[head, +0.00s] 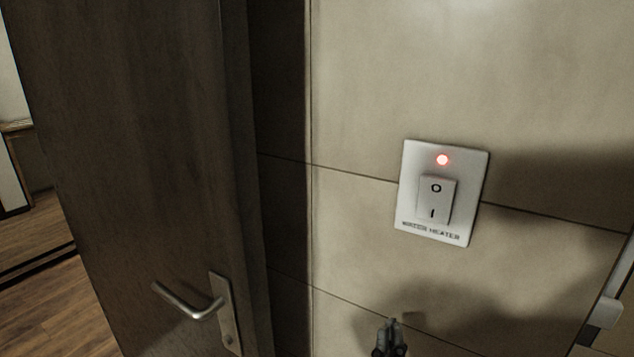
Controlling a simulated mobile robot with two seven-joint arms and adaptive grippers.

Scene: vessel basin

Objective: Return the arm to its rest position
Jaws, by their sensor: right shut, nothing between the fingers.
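My right gripper (391,333) shows at the bottom of the head view, below the wall switch. Its fingers are shut with nothing between them, and it is apart from the switch. Only the finger end shows; the rest of the arm is below the picture. The switch (436,200) is a white plate with a rocker marked O and I and a lit red lamp above it. The lettering under the rocker ends in "HEATER". My left gripper is not in view.
A dark wooden door (150,150) with a metal lever handle (190,302) stands at the left. The tiled wall (400,70) fills the middle and right. A pale fitting (606,310) is at the right edge. Wooden floor (55,310) shows at the lower left.

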